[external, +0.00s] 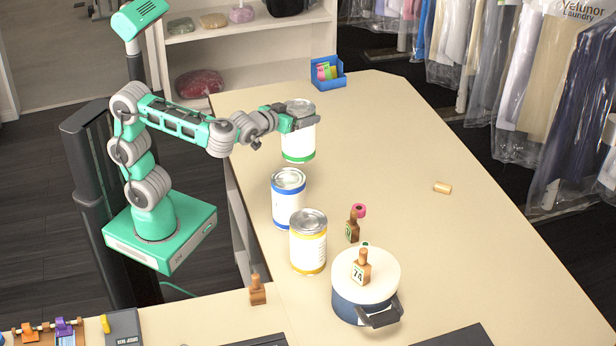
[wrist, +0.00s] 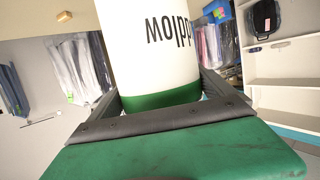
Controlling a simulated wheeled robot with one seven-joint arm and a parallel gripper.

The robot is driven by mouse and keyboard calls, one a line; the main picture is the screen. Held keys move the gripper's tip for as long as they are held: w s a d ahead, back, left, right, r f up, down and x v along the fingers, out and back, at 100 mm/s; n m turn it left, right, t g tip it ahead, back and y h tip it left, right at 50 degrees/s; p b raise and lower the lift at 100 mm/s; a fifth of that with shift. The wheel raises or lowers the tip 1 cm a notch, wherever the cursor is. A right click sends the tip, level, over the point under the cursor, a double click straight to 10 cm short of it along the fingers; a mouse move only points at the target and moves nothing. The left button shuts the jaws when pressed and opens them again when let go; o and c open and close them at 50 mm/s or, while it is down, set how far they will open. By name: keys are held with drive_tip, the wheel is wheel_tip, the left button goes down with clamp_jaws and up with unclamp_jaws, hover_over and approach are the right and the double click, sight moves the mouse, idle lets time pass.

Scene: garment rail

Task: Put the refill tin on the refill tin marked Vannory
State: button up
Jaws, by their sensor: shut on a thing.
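My gripper (external: 301,121) is shut on a white refill tin with a green band (external: 298,146), gripped near its upper part and upright. It appears raised over the table, though its height is hard to judge. In the wrist view the held tin (wrist: 155,60) stands between the fingers (wrist: 162,108), with partly visible upside-down lettering. A blue-banded tin (external: 288,203) stands on the table just in front of and below the held tin. A yellow-banded tin (external: 308,248) stands nearer the camera. I cannot read Vannory on either standing tin.
A pot (external: 352,292) with a white lid and a wooden stamp (external: 361,270) on it stands near the yellow-banded tin. Another stamp (external: 352,229) stands behind it. A blue box (external: 327,73) is at the far end. The table's right side is mostly clear, with a small tan piece (external: 442,187).

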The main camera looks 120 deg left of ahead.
drive_tip(key=w+d+r+m+t+h+p, duration=0.1)
drive_tip(key=w+d+r+m+t, duration=0.15)
drive_tip(key=w+d+r, duration=0.4)
wheel_tip(320, 180, down, 7)
drive_tip(key=s+d, duration=0.2)
drive_tip(key=shift+d+p, duration=0.15)
drive_tip(key=shift+p, duration=0.2)
drive_tip(key=shift+t, duration=0.25)
drive_tip(key=shift+f, duration=0.15)
drive_tip(key=o, duration=1.7)
drive_tip(key=shift+f, duration=0.1)
drive_tip(key=shift+o, duration=0.2)
